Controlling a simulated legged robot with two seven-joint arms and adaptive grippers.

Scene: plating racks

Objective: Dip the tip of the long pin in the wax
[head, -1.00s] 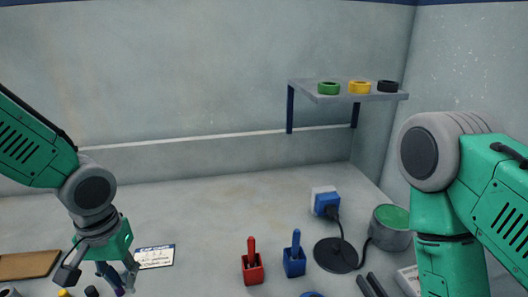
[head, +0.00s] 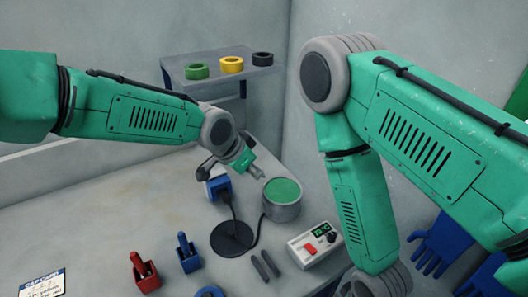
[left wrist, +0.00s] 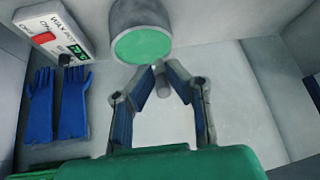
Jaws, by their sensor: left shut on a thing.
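The wax pot (head: 283,214), a grey round vessel, stands right of centre in the head view, with green wax (head: 283,190) filling its top. In the left wrist view the pot (left wrist: 140,18) and its wax (left wrist: 143,45) are at the top centre. My left gripper (head: 257,171) is just behind and left of the pot, above it. In the left wrist view its fingers (left wrist: 161,72) are closed on a small grey cylinder (left wrist: 163,88), seen nearly end-on, apparently the long pin. The pin's tip cannot be made out. My right gripper is out of view.
The wax control box (head: 316,246) with a red switch is right of the pot. A blue plug block (head: 217,188), cable and black disc (head: 232,240) are left of it. Red (head: 145,274) and blue (head: 188,253) holders stand farther left. Blue gloves (head: 437,245) hang at right.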

